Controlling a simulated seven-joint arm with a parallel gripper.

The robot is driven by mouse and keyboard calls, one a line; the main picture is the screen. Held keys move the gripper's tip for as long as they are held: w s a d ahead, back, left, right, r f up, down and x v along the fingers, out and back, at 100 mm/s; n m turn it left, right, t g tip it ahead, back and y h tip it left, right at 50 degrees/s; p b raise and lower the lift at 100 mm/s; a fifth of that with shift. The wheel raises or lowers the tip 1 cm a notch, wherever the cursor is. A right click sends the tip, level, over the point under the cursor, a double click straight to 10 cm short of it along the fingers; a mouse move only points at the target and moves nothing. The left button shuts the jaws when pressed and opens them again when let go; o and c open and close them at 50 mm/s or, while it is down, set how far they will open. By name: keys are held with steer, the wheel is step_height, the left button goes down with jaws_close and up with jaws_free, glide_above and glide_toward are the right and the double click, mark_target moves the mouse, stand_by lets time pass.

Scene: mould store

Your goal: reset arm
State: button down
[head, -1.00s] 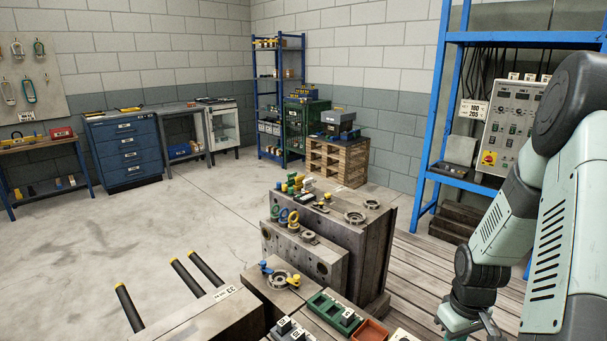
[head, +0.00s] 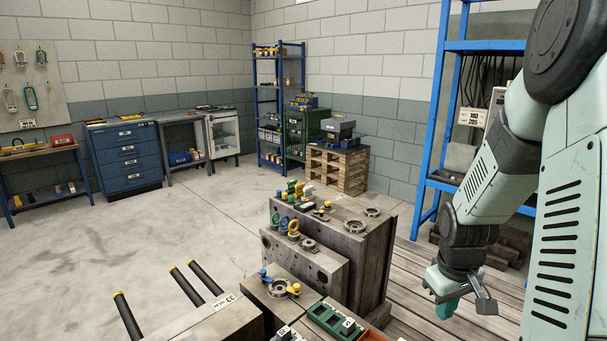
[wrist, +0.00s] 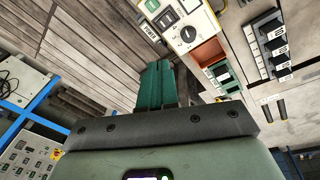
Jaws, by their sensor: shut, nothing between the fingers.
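My gripper (head: 447,308) hangs at the lower right in the head view, over the plank floor and to the right of the steel mould blocks. Its teal fingers point down and are together with nothing between them. In the wrist view the teal fingers (wrist: 158,75) show side by side, closed, in front of the planks. My arm comes down from the upper right and hides most of the control panel in the head view. The gripper touches nothing that I can see.
The large mould block (head: 372,265) carries rings and coloured fittings. A blue rack (head: 434,120) stands behind my arm. In the wrist view a control panel (wrist: 28,158) shows lower left. Planks (head: 420,285) are clear.

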steer(key=s+a+r+t, duration=0.3)
steer(key=a+r, duration=0.5)
steer(key=r, duration=0.4)
steer(key=s+a+r+t, duration=0.25)
steer(key=a+r, duration=0.55)
steer(key=r, duration=0.4)
steer(key=s+m+g+y, duration=0.1)
steer(key=s+m, duration=0.1)
steer(key=s, duration=1.2)
steer(key=shift+a+f+m, duration=0.2)
steer(key=shift+a+m, duration=0.1)
steer(key=shift+a, duration=0.05)
steer(key=c, duration=1.8)
jaws_free()
